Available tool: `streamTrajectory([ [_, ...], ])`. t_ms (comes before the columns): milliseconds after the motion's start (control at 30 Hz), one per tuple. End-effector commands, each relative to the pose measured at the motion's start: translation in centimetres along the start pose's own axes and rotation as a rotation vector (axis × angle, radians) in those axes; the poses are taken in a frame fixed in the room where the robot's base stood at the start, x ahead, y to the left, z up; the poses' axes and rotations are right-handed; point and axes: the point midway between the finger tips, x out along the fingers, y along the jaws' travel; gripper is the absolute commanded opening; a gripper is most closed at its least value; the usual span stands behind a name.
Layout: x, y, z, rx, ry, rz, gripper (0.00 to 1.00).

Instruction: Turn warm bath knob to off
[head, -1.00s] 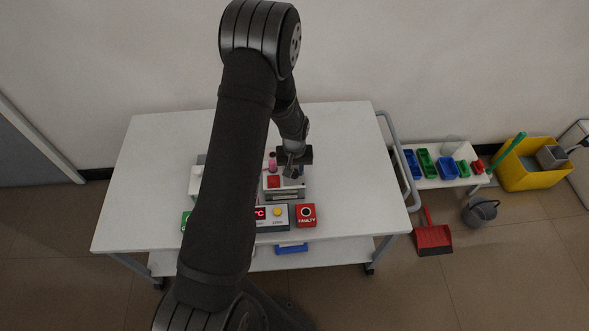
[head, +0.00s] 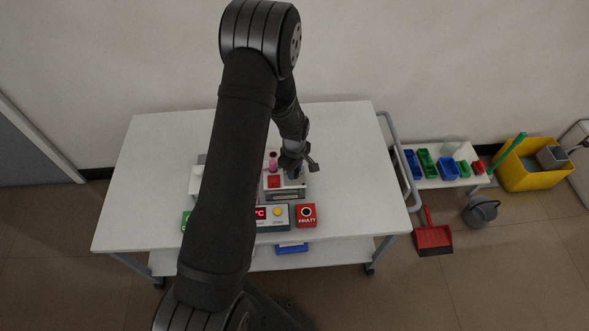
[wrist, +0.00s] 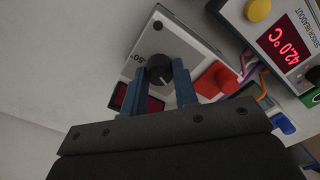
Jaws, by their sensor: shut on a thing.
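The knob (wrist: 159,70) is round and black with a pale pointer mark, on the light top of a bath unit (wrist: 178,42) in the wrist view. A printed "50" is beside it. My gripper (wrist: 158,73) has its two blue fingers on either side of the knob and is shut on it. In the head view my gripper (head: 294,174) is down at the right part of the unit (head: 287,194) and hides the knob. A dark red display (wrist: 120,95) is partly covered by my gripper in the wrist view.
A red block (wrist: 216,81) is close to the right finger. A sensor readout (wrist: 288,38) shows 42.0 °C, with a yellow button (wrist: 257,9) and coloured wires nearby. A pink-topped bottle (head: 273,161) and a red "FAULTY" box (head: 306,215) are near. The table's right side (head: 355,180) is clear.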

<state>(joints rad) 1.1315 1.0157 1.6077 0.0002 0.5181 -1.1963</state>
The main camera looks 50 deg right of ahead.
Motion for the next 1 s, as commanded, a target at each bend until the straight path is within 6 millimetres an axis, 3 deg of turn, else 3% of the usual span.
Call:
streamTrajectory([
  [333, 0.03, -0.07, 0.11, -0.128, -0.001, -0.002, 0.04],
  [867, 0.04, -0.06, 0.12, -0.148, -0.001, -0.002, 0.04],
  [900, 0.04, -0.06, 0.11, -0.148, -0.001, -0.002, 0.35],
  [1000, 0.03, -0.05, 0.09, -0.148, -0.001, -0.001, 0.49],
])
